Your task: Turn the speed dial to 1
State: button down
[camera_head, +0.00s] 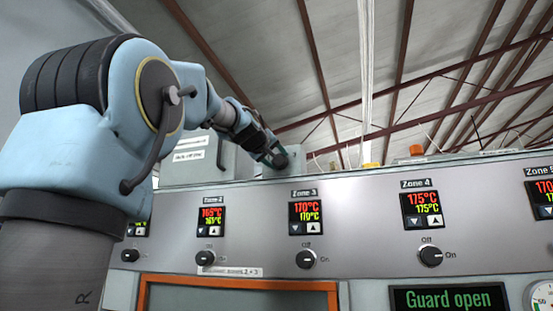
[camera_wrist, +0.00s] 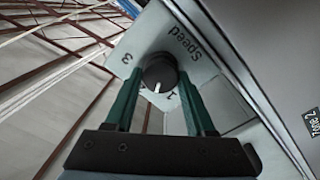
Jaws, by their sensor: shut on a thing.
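The black speed dial (camera_wrist: 160,70) sits on a light panel (camera_wrist: 190,48) marked "Speed", with a "3" to its left and a "1" below it in the wrist view. Its white pointer line is at the lower edge, pointing down, just left of the "1". My gripper (camera_wrist: 160,74) is shut on the dial, with one green finger on each side. In the head view my gripper (camera_head: 272,157) reaches to the dark dial (camera_head: 281,161) on a small grey box above the control panel. The pointer cannot be read there.
Below is a long control panel (camera_head: 370,205) with temperature displays and several Off/On knobs, such as the Zone 3 knob (camera_head: 306,259). A green "Guard open" display (camera_head: 448,298) is at lower right. A grey cabinet (camera_head: 200,160) stands left of the dial box.

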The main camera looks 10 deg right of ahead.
jog(key=n+p, duration=0.1)
jog(key=n, duration=0.5)
jog(key=shift+f, duration=0.1)
jog(key=shift+n, duration=0.3)
dwell(0.3)
jog(key=shift+c, duration=1.3)
grip_release()
jog(key=shift+a, duration=0.1)
jog(key=b+v, duration=0.3)
jog(key=v, duration=0.7)
jog(key=shift+s, duration=0.35)
jog(key=shift+a+f, duration=0.1)
jog(key=shift+f, duration=0.05)
